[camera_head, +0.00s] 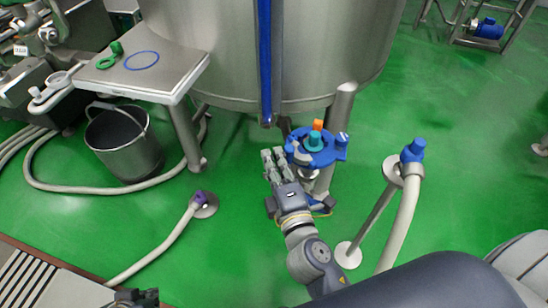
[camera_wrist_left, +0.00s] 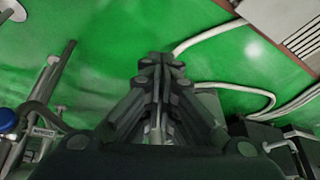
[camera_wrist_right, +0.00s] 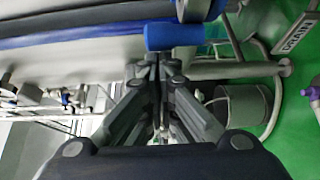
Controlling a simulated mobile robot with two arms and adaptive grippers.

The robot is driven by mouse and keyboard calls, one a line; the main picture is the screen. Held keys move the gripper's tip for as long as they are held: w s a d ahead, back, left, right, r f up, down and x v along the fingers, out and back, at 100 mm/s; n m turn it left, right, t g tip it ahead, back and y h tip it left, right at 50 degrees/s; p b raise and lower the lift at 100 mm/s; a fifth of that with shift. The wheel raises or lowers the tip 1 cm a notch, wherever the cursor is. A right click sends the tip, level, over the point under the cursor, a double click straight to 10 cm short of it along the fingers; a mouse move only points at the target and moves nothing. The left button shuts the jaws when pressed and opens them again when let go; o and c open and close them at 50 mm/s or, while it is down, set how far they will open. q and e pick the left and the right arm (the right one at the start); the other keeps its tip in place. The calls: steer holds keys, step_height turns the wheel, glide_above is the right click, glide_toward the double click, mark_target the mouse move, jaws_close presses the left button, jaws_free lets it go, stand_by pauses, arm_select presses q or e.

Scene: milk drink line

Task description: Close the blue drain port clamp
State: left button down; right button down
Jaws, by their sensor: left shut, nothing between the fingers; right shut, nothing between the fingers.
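The blue drain port clamp (camera_head: 326,157) is a blue ring assembly with a teal knob (camera_head: 314,142) and an orange piece (camera_head: 318,125), low at the front of the steel tank. My right gripper (camera_head: 272,158) is shut and empty just left of the clamp; I cannot tell whether they touch. In the right wrist view its fingertips (camera_wrist_right: 160,56) are together just below a blue part (camera_wrist_right: 172,37). My left gripper (camera_head: 137,297) is shut and empty at the bottom left, far from the clamp; its closed fingers (camera_wrist_left: 160,60) point over green floor. I cannot tell whether the clamp is latched.
The steel tank (camera_head: 240,50) rises behind the clamp, with a steel leg (camera_head: 342,105) close by. A steel bucket (camera_head: 125,145) stands left, under a small steel table (camera_head: 160,70). A hose stand with a blue cap (camera_head: 413,150) stands right. A purple-capped hose (camera_head: 200,197) lies left.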

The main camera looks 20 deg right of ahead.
mark_target(294, 153)
arm_select(q)
steer(key=shift+s, duration=0.1)
steer(key=shift+s+a+f+g+p, duration=0.1)
steer(key=shift+s+a+g+p, duration=0.15)
steer(key=shift+s, duration=0.35)
steer(key=shift+s+a+f+g+p, duration=0.15)
steer(key=shift+s+g, duration=0.2)
steer(key=shift+s, duration=0.25)
arm_select(e)
steer(key=shift+s+d+n+y, duration=0.25)
steer(key=shift+n+y, duration=0.15)
steer(key=shift+y, duration=0.3)
